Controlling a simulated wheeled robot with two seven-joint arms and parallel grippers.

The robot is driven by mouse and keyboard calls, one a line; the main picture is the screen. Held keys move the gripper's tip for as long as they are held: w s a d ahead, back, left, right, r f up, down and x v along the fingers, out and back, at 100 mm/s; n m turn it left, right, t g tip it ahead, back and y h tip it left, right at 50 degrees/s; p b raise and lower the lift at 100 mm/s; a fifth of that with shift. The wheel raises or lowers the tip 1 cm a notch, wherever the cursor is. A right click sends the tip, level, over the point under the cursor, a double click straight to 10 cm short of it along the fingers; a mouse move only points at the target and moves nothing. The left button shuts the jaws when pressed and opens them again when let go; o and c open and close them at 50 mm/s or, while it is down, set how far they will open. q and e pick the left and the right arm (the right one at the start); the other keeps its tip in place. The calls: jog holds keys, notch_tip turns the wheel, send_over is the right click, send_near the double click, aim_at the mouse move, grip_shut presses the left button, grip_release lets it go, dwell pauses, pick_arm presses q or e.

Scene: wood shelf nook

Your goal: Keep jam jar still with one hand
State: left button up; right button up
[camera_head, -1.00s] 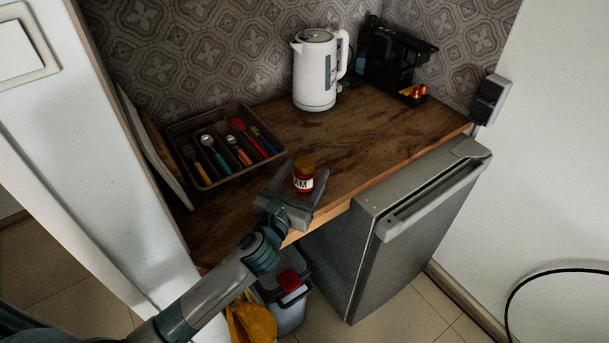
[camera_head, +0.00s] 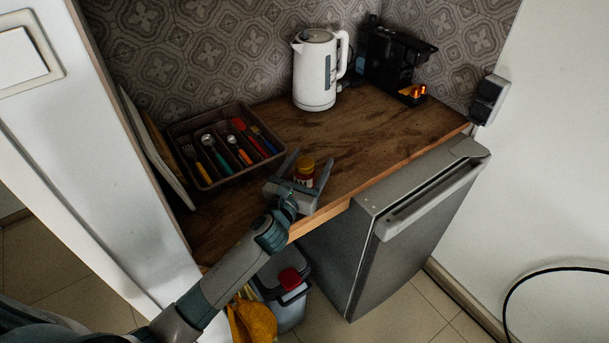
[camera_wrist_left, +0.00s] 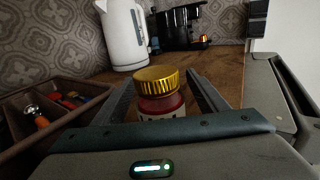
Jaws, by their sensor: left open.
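The jam jar (camera_head: 304,170) has a gold lid and a red body with a white label. It stands upright on the wooden counter near the front edge. My left gripper (camera_head: 306,168) is open, with one finger on each side of the jar. In the left wrist view the jar (camera_wrist_left: 160,95) stands between the two fingers (camera_wrist_left: 165,92), its lower part hidden by the gripper body. I cannot tell whether either finger touches it. My right gripper is not in view.
A cutlery tray (camera_head: 212,184) lies left of the jar, with boards (camera_head: 150,140) leaning at the left wall. A white kettle (camera_head: 315,75) and a black coffee machine (camera_head: 388,62) stand at the back. A grey fridge (camera_head: 390,240) is below. The counter right of the jar is clear.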

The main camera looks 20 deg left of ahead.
pick_arm(q)
jog(key=shift+c, duration=0.2)
jog(key=c, duration=1.4)
jog(key=shift+r, duration=0.1)
jog(key=shift+c, duration=0.2)
jog(key=shift+r, duration=0.45)
notch_tip(320, 180, up, 4)
jog(key=shift+f, duration=0.2)
jog(key=s+d+r, duration=0.2)
jog(key=d+r, duration=0.1)
jog(key=d, duration=0.2)
jog(key=s+d+r+b, duration=0.1)
jog(key=s+d+r, duration=0.2)
jog(key=d, duration=0.2)
jog(key=shift+d+r, duration=0.2)
jog(key=shift+d, duration=0.15)
